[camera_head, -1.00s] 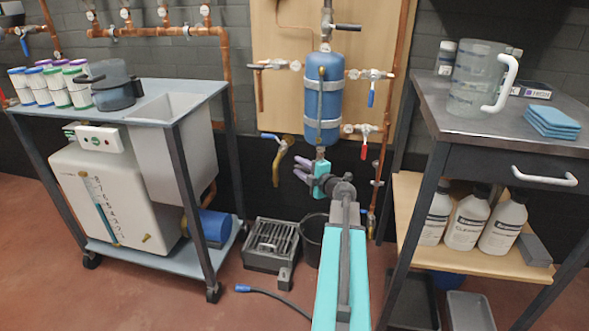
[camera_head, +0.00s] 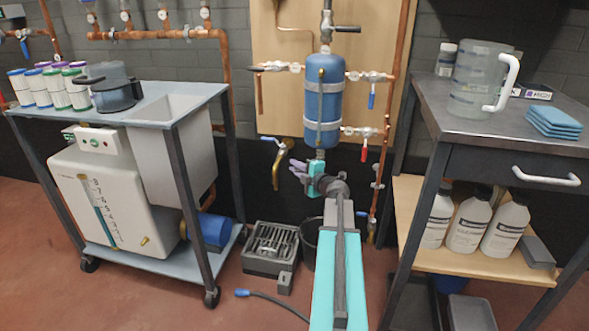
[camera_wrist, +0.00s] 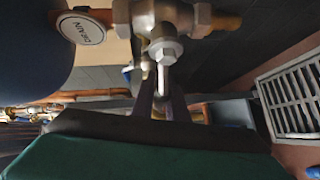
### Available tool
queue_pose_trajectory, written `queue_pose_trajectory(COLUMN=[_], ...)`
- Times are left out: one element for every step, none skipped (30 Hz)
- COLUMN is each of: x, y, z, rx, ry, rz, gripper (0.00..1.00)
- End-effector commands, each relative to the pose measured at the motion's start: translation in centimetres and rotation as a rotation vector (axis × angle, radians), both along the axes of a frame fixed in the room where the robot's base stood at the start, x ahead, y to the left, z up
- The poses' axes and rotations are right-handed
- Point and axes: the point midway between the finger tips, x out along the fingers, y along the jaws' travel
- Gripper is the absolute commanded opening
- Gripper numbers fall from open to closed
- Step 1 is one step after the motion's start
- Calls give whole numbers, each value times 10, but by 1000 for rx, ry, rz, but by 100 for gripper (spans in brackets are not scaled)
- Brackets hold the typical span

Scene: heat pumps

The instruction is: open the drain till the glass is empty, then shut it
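The drain valve (camera_wrist: 160,28) fills the top middle of the wrist view, beside a round tag reading DRAIN (camera_wrist: 82,29). Its metal lever (camera_wrist: 162,78) points towards my wrist camera. A brass spout (camera_wrist: 222,22) goes off to the right. My gripper (camera_wrist: 163,90) has its two dark fingers apart, with the lever end between their tips; I cannot tell whether they touch it. In the head view my gripper (camera_head: 298,169) is below the blue tank (camera_head: 323,100). A level glass with blue liquid (camera_head: 104,223) shows on the white tank (camera_head: 125,190), lower left.
A grated floor drain box (camera_head: 270,247) and a dark bucket (camera_head: 310,240) stand below the arm. A brass outlet with a blue handle (camera_head: 278,165) hangs left of the gripper. A cart (camera_head: 140,258) stands left and a bench (camera_head: 440,125) with a jug (camera_head: 478,80) right.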

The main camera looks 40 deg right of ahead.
Motion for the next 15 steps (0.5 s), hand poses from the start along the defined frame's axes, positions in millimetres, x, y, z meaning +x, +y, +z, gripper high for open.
queue_pose_trajectory(x=[0, 0, -1, 0, 0, 0, 0, 0, 0, 0, 0, 0, 0, 0, 0], y=[0, 0, 12, 7, 5, 4, 3, 3, 2, 2, 2, 1, 1, 1, 1], z=[0, 0, 0, 0, 0, 0, 0, 0, 0, 0, 0, 0, 0, 0, 0], rx=[0, 0, 0, 0, 0, 1, 1, 1, 0, 0, -2, -4, -5, -7, -10], ry=[0, 0, 1, 1, 1, 0, 1, 1, 3, 5, 6, 8, 11, 14, 17], rz=[0, 0, 2, 2, 2, 3, 3, 4, 5, 5, 4, 5, 4, 4, 4], gripper=[0, 0, 0, 0, 0, 0, 0, 0, 0, 0, 0, 0, 0, 0, 0])
